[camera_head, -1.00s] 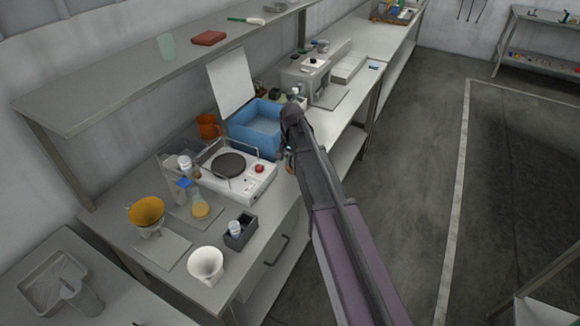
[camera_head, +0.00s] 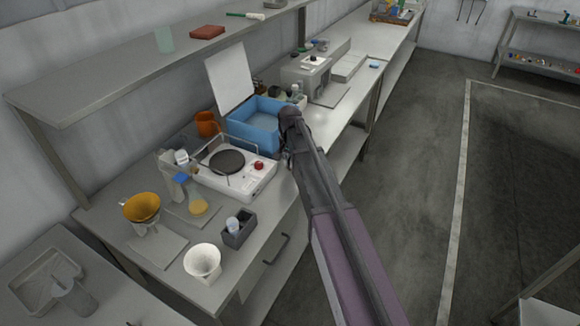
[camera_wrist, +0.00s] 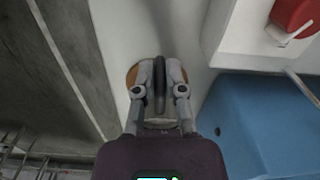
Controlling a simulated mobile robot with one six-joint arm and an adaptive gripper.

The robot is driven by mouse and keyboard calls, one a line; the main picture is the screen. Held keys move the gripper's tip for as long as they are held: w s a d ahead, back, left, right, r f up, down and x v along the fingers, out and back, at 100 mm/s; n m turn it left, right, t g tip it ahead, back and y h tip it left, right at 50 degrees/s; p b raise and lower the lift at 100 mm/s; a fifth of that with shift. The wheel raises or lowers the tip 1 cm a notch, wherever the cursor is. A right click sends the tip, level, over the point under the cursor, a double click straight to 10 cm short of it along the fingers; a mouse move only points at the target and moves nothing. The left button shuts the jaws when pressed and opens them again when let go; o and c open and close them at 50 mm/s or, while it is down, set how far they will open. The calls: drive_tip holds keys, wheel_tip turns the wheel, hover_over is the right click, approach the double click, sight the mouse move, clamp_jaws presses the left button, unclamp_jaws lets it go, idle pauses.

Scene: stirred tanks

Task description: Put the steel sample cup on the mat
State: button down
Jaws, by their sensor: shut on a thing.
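My gripper (camera_wrist: 160,72) is shut on a narrow dark grey upright piece (camera_wrist: 160,88) between its fingers. This looks like part of the steel sample cup; the rest of the cup is mostly hidden by the fingers and wrist. A round brown disc, likely the mat (camera_wrist: 132,77), shows on both sides of the fingers, on the pale bench top behind them. I cannot tell whether the held thing touches it. In the head view my gripper (camera_head: 288,158) is at the bench's front edge, beside the blue tub, and my arm hides what it holds.
The blue tub (camera_head: 240,133) stands close beside my gripper, as does the white hot plate (camera_head: 257,187) with its red knob (camera_wrist: 294,14). The floor to the right is clear.

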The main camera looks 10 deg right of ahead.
drive_tip(key=shift+f, duration=0.15)
drive_tip(key=shift+f, duration=0.1)
drive_tip(key=c, duration=0.7)
unclamp_jaws()
wheel_tip(320, 180, up, 12)
drive_tip(key=p, duration=1.2)
drive_tip(key=shift+d, duration=0.1)
drive_tip(key=shift+r, duration=0.2)
drive_tip(key=shift+s, duration=0.15)
drive_tip(key=s+d+n, duration=0.2)
drive_tip(key=s, duration=0.6)
drive_tip(key=s+d+n, duration=0.2)
drive_tip(key=s, duration=0.6)
drive_tip(key=s+d+n, duration=0.1)
drive_tip(key=s, duration=0.8)
drive_tip(key=shift+d+n, duration=0.4)
